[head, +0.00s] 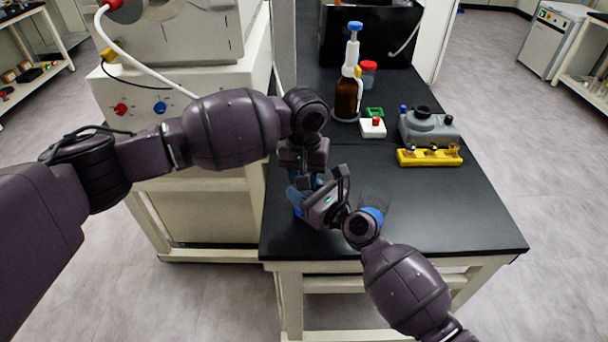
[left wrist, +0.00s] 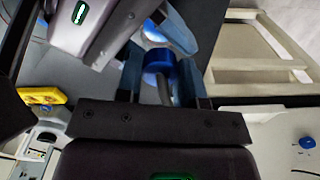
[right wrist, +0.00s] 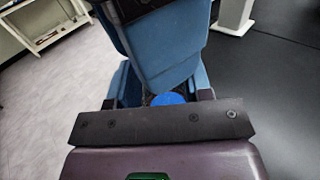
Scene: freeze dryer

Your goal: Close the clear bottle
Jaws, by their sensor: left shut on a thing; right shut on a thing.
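My left gripper (head: 304,186) points down over the black bench and is shut on a blue cap (left wrist: 158,62), seen between its fingers in the left wrist view. My right gripper (head: 306,206) reaches in from the right, just below, its fingers close against the left ones. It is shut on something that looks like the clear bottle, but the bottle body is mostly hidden. A blue part (right wrist: 168,98) shows between its fingers in the right wrist view. Whether the cap is seated on the bottle cannot be told.
A faint clear glass item (head: 376,194) with blue at its near side stands beside my right wrist. Behind are a brown bottle (head: 347,98), a yellow rack (head: 430,157) and a grey device (head: 428,128). The bench's front right is clear.

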